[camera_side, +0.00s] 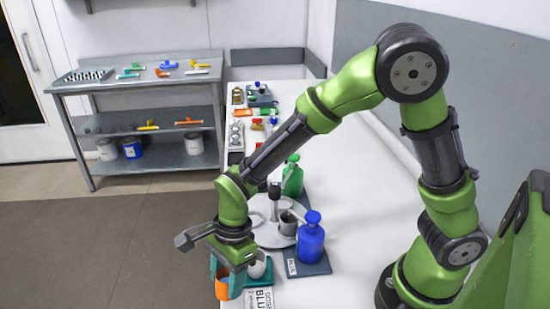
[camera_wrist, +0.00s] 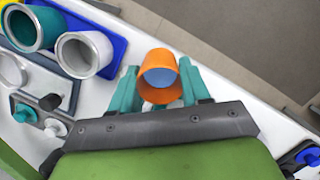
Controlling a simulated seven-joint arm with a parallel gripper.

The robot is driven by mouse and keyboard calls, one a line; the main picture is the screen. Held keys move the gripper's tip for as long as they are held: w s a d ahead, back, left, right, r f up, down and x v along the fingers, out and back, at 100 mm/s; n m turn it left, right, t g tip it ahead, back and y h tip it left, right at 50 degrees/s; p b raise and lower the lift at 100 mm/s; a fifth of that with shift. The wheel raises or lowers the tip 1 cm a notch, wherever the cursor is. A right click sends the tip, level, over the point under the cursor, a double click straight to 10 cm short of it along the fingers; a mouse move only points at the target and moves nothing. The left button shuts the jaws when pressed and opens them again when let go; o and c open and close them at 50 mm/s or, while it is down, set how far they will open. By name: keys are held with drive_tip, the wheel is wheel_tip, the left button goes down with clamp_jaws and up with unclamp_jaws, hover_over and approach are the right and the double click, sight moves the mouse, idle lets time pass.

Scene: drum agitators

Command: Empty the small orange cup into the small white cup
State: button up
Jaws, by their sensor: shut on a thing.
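The small orange cup (camera_wrist: 183,98) is between the two teal fingers of my gripper (camera_wrist: 160,92) in the wrist view. A light blue round surface shows inside it; I cannot tell whether it is contents. In the side view the orange cup (camera_side: 221,291) hangs at my gripper (camera_side: 238,272), at the table's left front edge. A white rounded thing (camera_side: 257,268) shows just right of it, partly hidden by my gripper; it may be the small white cup. In the wrist view, a pale cup with a silvery white rim (camera_wrist: 68,50) lies to the left.
A teal cup (camera_wrist: 22,38) is beside the pale cup, near a blue tray (camera_wrist: 117,42). A blue bottle (camera_side: 311,243) stands on a dark mat right of my gripper. A green bottle (camera_side: 293,178) and a grey cup (camera_side: 288,223) are farther back. The floor lies left of the table edge.

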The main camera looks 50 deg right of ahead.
drive_tip(key=shift+d+r+y, duration=0.2)
drive_tip(key=shift+d+y, duration=0.5)
drive_tip(key=shift+d+r+y, duration=0.15)
drive_tip(key=shift+d+y, duration=0.55)
drive_tip(key=shift+d+r+y, duration=0.6)
drive_tip(key=shift+r+y, duration=0.15)
drive_tip(key=shift+y, duration=0.05)
drive_tip(key=shift+d+r, duration=0.15)
drive_tip(key=shift+r, duration=0.05)
drive_tip(key=shift+d+r+y, duration=0.1)
drive_tip(key=shift+d+y, duration=0.2)
drive_tip(key=shift+y, duration=0.7)
drive_tip(key=shift+d+f+y, duration=0.1)
drive_tip(key=shift+f+y, duration=0.5)
drive_tip(key=shift+y, duration=0.2)
drive_tip(key=shift+d+r+y, duration=0.15)
drive_tip(key=shift+y, duration=0.7)
drive_tip(key=shift+d+r+y, duration=0.15)
drive_tip(key=shift+y, duration=0.7)
drive_tip(key=r+y, duration=0.1)
drive_tip(key=r, duration=0.1)
drive_tip(key=d+r+y, duration=0.1)
drive_tip(key=r, duration=0.2)
idle(1.2)
